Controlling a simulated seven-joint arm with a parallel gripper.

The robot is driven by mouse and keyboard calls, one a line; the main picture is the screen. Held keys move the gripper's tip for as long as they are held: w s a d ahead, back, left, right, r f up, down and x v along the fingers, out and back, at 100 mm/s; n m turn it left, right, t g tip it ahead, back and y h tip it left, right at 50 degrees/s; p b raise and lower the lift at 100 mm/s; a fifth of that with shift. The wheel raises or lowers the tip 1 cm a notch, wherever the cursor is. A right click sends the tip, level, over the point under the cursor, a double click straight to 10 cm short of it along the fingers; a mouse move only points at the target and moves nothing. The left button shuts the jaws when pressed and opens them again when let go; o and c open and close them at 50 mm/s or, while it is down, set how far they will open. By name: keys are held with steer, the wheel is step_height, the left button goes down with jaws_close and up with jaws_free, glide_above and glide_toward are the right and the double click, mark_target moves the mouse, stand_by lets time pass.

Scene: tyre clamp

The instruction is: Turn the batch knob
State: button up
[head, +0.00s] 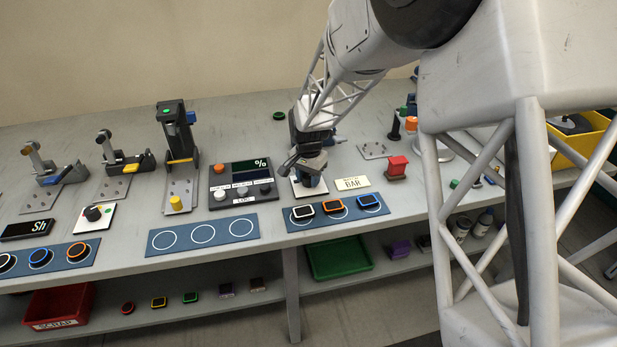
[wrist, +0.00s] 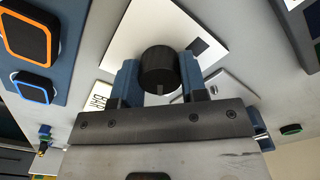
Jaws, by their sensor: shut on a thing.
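The knob (wrist: 158,66) is a black cylinder with a light pointer mark, on a white plate (wrist: 135,32). In the wrist view my gripper (wrist: 159,82) has its two blue fingers shut on it, one on each side. In the head view my gripper (head: 309,180) points down at the white plate (head: 296,188), and the knob is hidden behind the fingers. A cream label (head: 350,182) beside the plate reads BAR, with a smaller, unclear line above it.
A blue mat (head: 299,224) with several dark coloured-rim pieces lies just in front of the plate. A red block (head: 397,167) stands to the right. A dark display panel (head: 221,178) with buttons is to the left. Another black knob (head: 92,213) sits on a plate further left.

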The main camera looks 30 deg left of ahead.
mark_target(309, 176)
steer(key=n, duration=0.5)
steer(key=shift+n, duration=0.3)
steer(key=n, duration=0.5)
stand_by(0.4)
steer(key=o, duration=0.9)
steer(key=shift+r, duration=0.1)
steer(key=shift+r, duration=3.85)
